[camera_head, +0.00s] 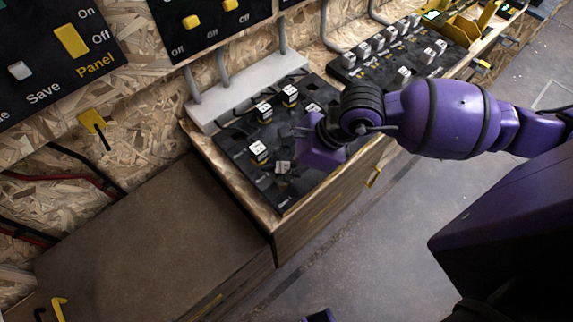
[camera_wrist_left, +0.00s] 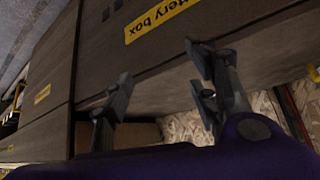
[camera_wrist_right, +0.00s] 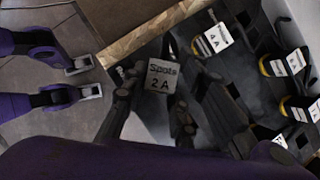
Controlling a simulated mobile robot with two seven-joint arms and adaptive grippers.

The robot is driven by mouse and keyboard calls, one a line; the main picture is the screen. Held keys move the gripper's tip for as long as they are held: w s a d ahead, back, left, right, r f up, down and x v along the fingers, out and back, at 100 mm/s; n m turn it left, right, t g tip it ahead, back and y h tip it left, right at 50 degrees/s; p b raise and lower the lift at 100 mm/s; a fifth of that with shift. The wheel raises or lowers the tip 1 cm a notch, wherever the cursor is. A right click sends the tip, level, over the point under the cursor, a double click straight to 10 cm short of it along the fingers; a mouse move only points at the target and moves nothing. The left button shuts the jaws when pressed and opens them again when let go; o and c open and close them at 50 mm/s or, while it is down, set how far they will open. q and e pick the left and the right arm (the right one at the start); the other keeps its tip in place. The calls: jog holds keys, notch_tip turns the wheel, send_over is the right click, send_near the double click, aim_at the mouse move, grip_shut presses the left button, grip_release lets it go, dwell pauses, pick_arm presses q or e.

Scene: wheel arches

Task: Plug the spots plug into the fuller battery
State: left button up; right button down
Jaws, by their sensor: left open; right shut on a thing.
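The spots plug (camera_wrist_right: 162,76), with a white face reading "Spots 2 A", is between the fingers of my right gripper (camera_wrist_right: 153,105) in the right wrist view. That gripper is shut on it over the black socket board (camera_wrist_right: 235,95). In the head view the plug seems to be the pale block (camera_head: 283,167) beside my purple right wrist; the fingertips are mostly hidden. I cannot tell whether the plug is seated or lifted. My left gripper (camera_wrist_left: 160,95) is open and empty, in front of a drawer front labelled "battery box" (camera_wrist_left: 165,18). No battery is clearly identifiable.
Other plugs (camera_head: 258,152) with yellow bases stand on the same board. A second board (camera_head: 400,50) with several grey plugs lies beyond. A bare brown cabinet top (camera_head: 150,225) is at left. Switch panels (camera_head: 55,50) hang on the chipboard wall. The floor (camera_head: 370,245) is clear.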

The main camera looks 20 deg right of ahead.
pick_arm(q)
jog(key=shift+f, duration=0.1)
pick_arm(e)
jog(key=shift+f, duration=0.1)
pick_arm(q)
jog(key=shift+s+f+b, duration=0.4)
jog(key=shift+f, duration=0.1)
pick_arm(e)
jog(key=shift+f, duration=0.6)
pick_arm(q)
jog(key=shift+s+f, duration=0.1)
jog(key=shift+f, duration=0.05)
pick_arm(e)
jog(key=shift+f, duration=0.15)
pick_arm(q)
jog(key=shift+s+f+b, duration=0.25)
jog(key=shift+f+b, duration=0.15)
jog(key=shift+b, duration=0.05)
pick_arm(e)
jog(key=shift+f, duration=0.55)
pick_arm(q)
jog(key=shift+f, duration=0.1)
pick_arm(e)
jog(key=shift+f, duration=0.1)
jog(key=c, duration=1.3)
grip_release()
jog(key=shift+c, duration=0.2)
jog(key=shift+o, duration=0.3)
